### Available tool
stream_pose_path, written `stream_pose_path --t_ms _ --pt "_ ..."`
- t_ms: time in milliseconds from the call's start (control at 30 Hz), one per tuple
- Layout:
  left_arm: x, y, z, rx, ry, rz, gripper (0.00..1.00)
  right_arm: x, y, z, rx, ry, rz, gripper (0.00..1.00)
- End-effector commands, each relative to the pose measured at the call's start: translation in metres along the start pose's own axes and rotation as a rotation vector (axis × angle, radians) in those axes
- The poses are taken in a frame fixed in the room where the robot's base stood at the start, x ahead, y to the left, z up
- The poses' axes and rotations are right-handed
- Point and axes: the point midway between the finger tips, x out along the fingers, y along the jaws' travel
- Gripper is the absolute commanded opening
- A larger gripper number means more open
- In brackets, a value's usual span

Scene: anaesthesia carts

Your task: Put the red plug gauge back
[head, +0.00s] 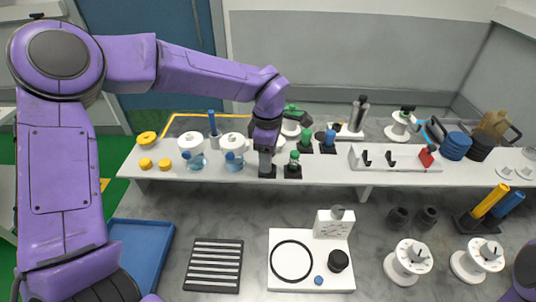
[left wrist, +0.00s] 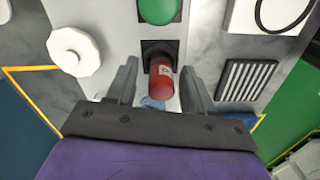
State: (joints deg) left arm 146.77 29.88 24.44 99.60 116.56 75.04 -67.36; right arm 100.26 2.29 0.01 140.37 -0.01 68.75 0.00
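The red plug gauge (left wrist: 162,80) shows in the left wrist view as a red cylinder with a pale mark, with its lower end at a square black holder (left wrist: 150,47). I cannot tell how deep it sits. My left gripper (left wrist: 158,88) is open, with one finger on each side of the gauge and gaps between. In the head view my left gripper (head: 267,172) is low over the shelf and hides the red gauge. A green gauge (head: 294,158) stands in a black holder just to its right. My right gripper is out of view.
On the shelf (head: 325,177), flasks with white tops (head: 190,143) and yellow knobs (head: 145,163) stand left; a white rack (head: 385,163) with a red item (head: 426,156) stands right. Below are a slotted black block (head: 213,265), a white board (head: 325,272) and white spools (head: 408,262).

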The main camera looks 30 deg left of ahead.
Motion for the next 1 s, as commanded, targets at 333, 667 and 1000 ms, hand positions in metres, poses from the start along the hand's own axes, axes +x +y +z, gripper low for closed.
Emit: stream_pose_path --t_ms 333,667,1000 --pt "-0.026 0.001 0.001 -0.001 -0.003 0.005 0.52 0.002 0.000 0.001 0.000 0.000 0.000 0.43" --pt "-0.106 0.001 0.000 -0.001 -0.001 0.003 0.52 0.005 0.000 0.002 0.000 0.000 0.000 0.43" --pt "-0.124 0.000 0.000 0.000 0.001 0.000 0.52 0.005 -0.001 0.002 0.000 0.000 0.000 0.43"
